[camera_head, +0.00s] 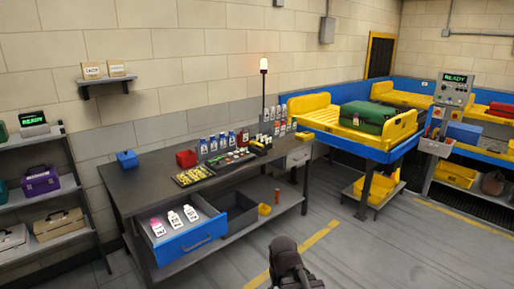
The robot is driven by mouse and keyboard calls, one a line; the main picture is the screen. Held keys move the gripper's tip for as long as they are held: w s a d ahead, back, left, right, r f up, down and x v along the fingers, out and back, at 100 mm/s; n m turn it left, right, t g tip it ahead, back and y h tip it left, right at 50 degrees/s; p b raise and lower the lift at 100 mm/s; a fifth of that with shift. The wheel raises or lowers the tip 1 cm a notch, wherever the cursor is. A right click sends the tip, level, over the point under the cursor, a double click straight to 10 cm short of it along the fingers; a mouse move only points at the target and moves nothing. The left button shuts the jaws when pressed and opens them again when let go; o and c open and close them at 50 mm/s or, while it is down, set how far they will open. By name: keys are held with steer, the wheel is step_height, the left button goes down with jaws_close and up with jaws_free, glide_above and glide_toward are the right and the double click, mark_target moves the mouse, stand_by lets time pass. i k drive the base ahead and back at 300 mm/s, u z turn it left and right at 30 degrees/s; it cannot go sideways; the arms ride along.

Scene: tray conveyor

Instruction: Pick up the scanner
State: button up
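I cannot make out for certain which thing is the scanner. A small black and yellow item (261,144) lies at the right of the dark workbench (142,187), among bottles and trays; it is too small to identify. My gripper (287,250) shows as a dark shape at the bottom centre, in front of the bench and well apart from it. Its fingers cannot be told apart, and nothing is visibly held.
A yellow tray (313,110) bears a green case (368,116) on the conveyor. Shelves (75,192) stand left. The floor (395,250) at right is clear.

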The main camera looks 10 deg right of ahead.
mark_target(255, 143)
steer(key=z, duration=0.45)
steer(key=i, duration=0.9)
steer(key=z, duration=0.55)
steer(key=i, duration=1.65)
steer(key=u, duration=0.9)
steer(key=i, duration=0.9)
steer(key=u, duration=0.5)
